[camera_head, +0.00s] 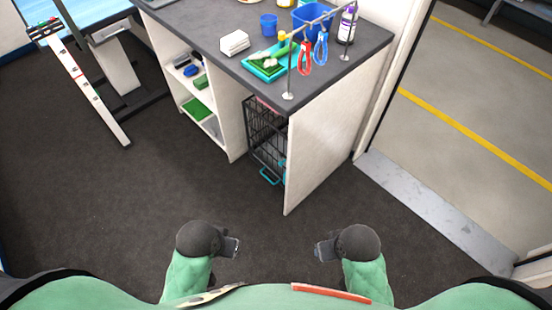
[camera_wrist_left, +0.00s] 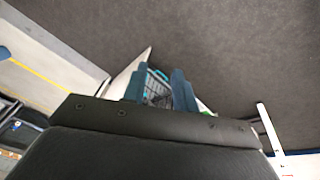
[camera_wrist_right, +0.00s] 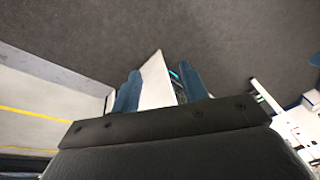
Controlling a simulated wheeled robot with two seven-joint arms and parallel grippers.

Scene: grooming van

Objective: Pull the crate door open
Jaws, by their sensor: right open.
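The crate (camera_head: 256,126) is a black wire cage under the grey counter, between a white shelf unit and a white end panel. A teal handle (camera_head: 269,177) sticks out low on its front. The wire front looks closed, and the panel hides the crate's right side. My left gripper (camera_head: 235,247) is open and empty, well short of the crate. Part of the crate (camera_wrist_left: 157,88) shows between its fingers in the left wrist view. My right gripper (camera_head: 320,250) is open and empty, also far from the crate. In the right wrist view the end panel fills most of the finger gap.
The dark floor (camera_head: 130,200) before the crate is clear. The white end panel (camera_head: 325,145) juts forward just right of the crate. A shelf unit (camera_head: 203,100) stands left of it. The counter (camera_head: 200,30) holds a bucket, bottle and tools. An open doorway lies right.

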